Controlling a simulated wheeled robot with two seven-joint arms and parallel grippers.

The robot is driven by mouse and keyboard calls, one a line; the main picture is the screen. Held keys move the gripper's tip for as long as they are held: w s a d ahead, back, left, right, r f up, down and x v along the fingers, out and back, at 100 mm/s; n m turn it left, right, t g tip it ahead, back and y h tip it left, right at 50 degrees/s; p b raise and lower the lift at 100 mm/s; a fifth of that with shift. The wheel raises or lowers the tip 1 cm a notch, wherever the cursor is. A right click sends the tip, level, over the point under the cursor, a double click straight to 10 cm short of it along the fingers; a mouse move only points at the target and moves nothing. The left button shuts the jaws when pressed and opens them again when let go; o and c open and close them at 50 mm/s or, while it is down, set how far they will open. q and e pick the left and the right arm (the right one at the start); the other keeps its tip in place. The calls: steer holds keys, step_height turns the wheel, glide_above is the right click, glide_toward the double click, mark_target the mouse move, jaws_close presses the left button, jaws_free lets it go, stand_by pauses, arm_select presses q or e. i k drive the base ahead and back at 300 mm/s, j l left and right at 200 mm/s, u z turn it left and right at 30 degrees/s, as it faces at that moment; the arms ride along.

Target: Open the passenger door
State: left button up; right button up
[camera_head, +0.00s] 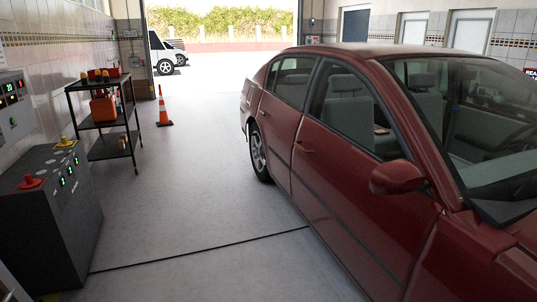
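A dark red car (340,215) stands at the right, its side facing me and its front end toward the bottom right. Its front side door (365,205) appears shut, flush with the body. The door handle (305,148) is near the door's rear edge, below the window. A red side mirror (398,178) sticks out near the door's front edge. The front window shows grey seats inside. The lower front of the car is cut off by the frame. Neither of my grippers can be made out in this view.
A dark control cabinet (55,215) with a red button stands at the left. Behind it are a black shelf cart (105,118) and an orange cone (163,110). The grey floor (200,190) between these and the car is clear, crossed by a dark line.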

mark_target(377, 216)
steer(key=i, duration=1.5)
steer(key=i+j+z, duration=0.1)
steer(key=i+z, duration=0.3)
steer(key=i, duration=0.15)
steer(key=i+j+z, duration=0.35)
steer(key=i, duration=0.2)
steer(key=i+j+z, duration=0.4)
steer(key=i, duration=0.15)
